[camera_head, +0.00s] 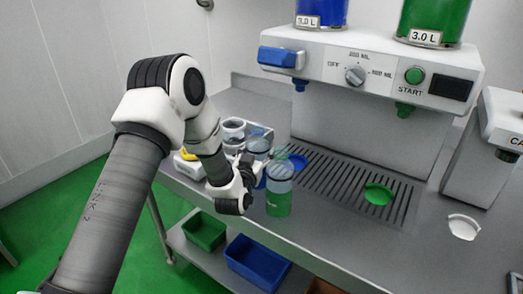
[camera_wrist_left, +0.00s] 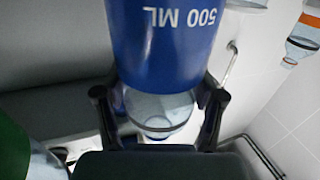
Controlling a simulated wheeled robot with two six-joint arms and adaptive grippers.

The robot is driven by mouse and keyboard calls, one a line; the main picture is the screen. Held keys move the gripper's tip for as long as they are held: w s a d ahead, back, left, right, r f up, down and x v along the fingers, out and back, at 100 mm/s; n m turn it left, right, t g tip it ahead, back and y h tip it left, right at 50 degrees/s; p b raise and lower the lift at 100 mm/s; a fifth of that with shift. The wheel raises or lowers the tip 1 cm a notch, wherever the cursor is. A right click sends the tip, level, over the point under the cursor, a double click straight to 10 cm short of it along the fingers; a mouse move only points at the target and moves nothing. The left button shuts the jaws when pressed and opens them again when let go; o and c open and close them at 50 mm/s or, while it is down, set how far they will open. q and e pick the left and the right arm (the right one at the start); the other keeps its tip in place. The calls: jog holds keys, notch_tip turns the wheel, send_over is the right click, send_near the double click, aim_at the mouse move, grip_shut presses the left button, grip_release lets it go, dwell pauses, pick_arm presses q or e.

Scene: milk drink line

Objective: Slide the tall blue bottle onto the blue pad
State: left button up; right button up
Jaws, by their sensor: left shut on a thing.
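The tall blue bottle has a clear upper part (camera_head: 258,147) and a blue lower band that shows beside my gripper in the head view. In the left wrist view its blue band (camera_wrist_left: 172,45) reads "500 ML". My left gripper (camera_head: 246,180) is shut on this bottle, with a finger on each side of it in the wrist view (camera_wrist_left: 158,105). The blue pad (camera_head: 299,161) lies on the grated tray just right of and behind the bottle, partly hidden by a green bottle. The right gripper is not in view.
The green-banded bottle (camera_head: 279,192) stands close to the right of my left gripper. A green pad (camera_head: 378,194) lies farther right on the grated tray (camera_head: 335,182). The dispenser (camera_head: 350,100) rises behind it. Cups and a yellow item (camera_head: 190,156) are left of the gripper.

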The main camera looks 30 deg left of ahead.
aim_at(257, 125)
pick_arm(q)
jog(key=shift+s, duration=0.1)
jog(key=o, duration=1.2)
notch_tip(257, 125, up, 10)
jog(key=shift+s, duration=0.1)
jog(key=b+v, duration=0.1)
jog(key=v, duration=0.5)
jog(key=shift+s, duration=0.4)
